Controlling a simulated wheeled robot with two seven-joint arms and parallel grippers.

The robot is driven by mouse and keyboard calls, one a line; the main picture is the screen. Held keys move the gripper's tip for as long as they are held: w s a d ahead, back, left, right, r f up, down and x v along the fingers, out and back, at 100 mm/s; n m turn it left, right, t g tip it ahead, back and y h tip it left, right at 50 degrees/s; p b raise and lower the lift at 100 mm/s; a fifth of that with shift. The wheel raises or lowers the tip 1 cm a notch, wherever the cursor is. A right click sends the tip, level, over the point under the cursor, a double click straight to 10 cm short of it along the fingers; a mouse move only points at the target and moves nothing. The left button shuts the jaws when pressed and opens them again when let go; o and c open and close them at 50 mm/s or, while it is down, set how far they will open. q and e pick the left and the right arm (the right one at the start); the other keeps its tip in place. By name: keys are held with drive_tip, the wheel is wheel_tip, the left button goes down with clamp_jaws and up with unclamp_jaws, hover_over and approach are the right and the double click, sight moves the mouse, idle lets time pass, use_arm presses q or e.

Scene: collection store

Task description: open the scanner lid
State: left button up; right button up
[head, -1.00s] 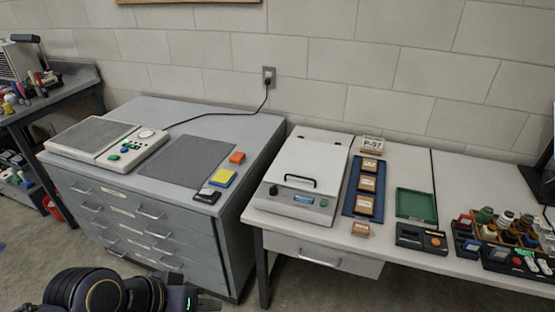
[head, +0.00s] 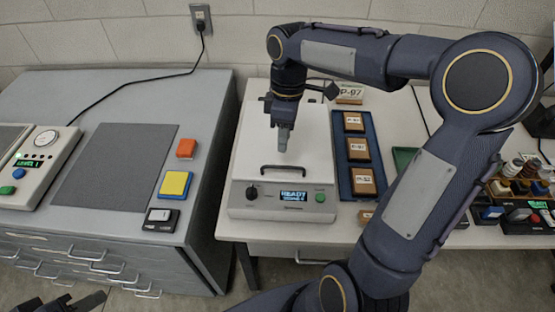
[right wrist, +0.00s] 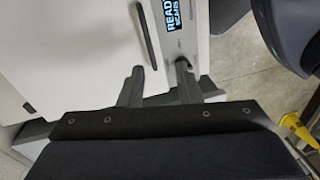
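The scanner (head: 235,200) stands on the white bench with its flat white lid (head: 255,135) down. A black bar handle (head: 291,169) sits near the lid's front edge, above a front panel whose display (head: 292,196) reads READY. My right gripper (head: 284,140) points down over the lid, just behind the handle in the head view. In the right wrist view its two fingers (right wrist: 160,80) are apart with nothing between them, and the handle (right wrist: 147,38) lies beyond the tips. My left gripper (head: 80,303) shows only partly at the bottom left edge, its opening unclear.
A blue tray (head: 342,178) with several labelled brown boxes stands right of the scanner. Left is a grey cabinet with a dark mat (head: 115,170), coloured blocks (head: 175,184) and a console (head: 35,165). My right arm covers part of the bench's right side.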

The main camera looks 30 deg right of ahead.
wheel_tip(320, 180, down, 3)
drive_tip(key=w+n, duration=0.1)
drive_tip(key=w, duration=0.1)
hover_over(280, 173)
drive_tip(key=shift+g, duration=0.3)
wheel_tip(280, 173, down, 6)
drive_tip(key=shift+f+b, duration=0.2)
drive_tip(key=shift+b, duration=0.1)
drive_tip(key=shift+c, duration=0.2)
clamp_jaws()
